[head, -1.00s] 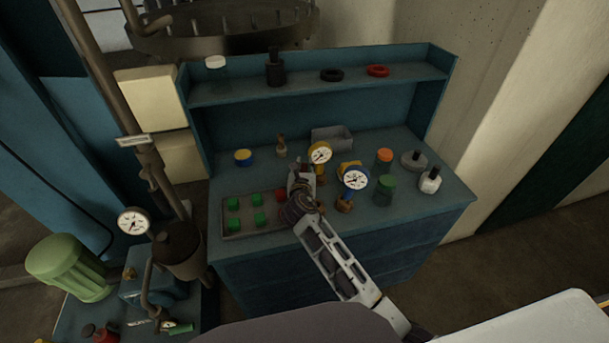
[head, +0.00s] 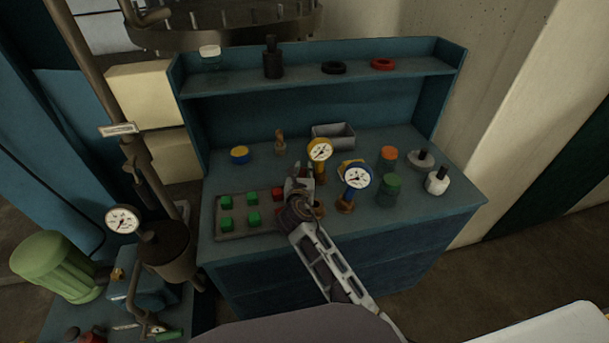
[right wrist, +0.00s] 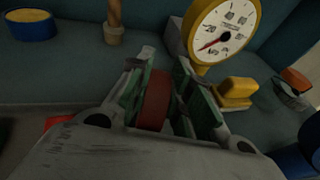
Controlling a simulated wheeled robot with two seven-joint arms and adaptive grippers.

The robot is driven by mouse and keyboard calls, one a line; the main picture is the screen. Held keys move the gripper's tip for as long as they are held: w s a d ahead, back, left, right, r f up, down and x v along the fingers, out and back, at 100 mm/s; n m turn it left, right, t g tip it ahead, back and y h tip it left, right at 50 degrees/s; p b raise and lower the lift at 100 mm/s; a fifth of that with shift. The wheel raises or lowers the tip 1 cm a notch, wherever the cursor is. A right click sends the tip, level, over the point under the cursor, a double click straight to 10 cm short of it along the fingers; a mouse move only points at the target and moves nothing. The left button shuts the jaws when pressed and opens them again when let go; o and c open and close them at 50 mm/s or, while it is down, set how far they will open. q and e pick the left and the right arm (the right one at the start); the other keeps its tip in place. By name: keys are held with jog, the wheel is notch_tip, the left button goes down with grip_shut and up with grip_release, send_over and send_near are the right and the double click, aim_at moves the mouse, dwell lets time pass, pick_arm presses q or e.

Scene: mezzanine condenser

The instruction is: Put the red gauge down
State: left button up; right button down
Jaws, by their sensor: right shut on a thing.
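My right gripper (head: 300,184) is over the front middle of the blue bench, beside the tray's right end. In the right wrist view its fingers (right wrist: 165,95) are shut on a dark red part (right wrist: 154,100), which I take to be the red gauge seen edge-on. Its dial face is not visible, and the gripper hides most of it in the head view. I cannot tell whether it touches the bench. The yellow gauge (head: 319,150) stands just behind the gripper, and its dial also shows in the right wrist view (right wrist: 222,30). The blue gauge (head: 356,175) stands to the right.
A tray (head: 233,236) with several green blocks and a red block (head: 278,193) lies left of the gripper. A grey bin (head: 333,139) is behind. Bare bench lies front right.

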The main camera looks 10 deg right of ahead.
jog(key=shift+f, duration=0.1)
jog(key=c, duration=1.3)
grip_release()
pick_arm(q)
jog(key=shift+w+d+f, duration=0.1)
jog(key=shift+f, duration=0.05)
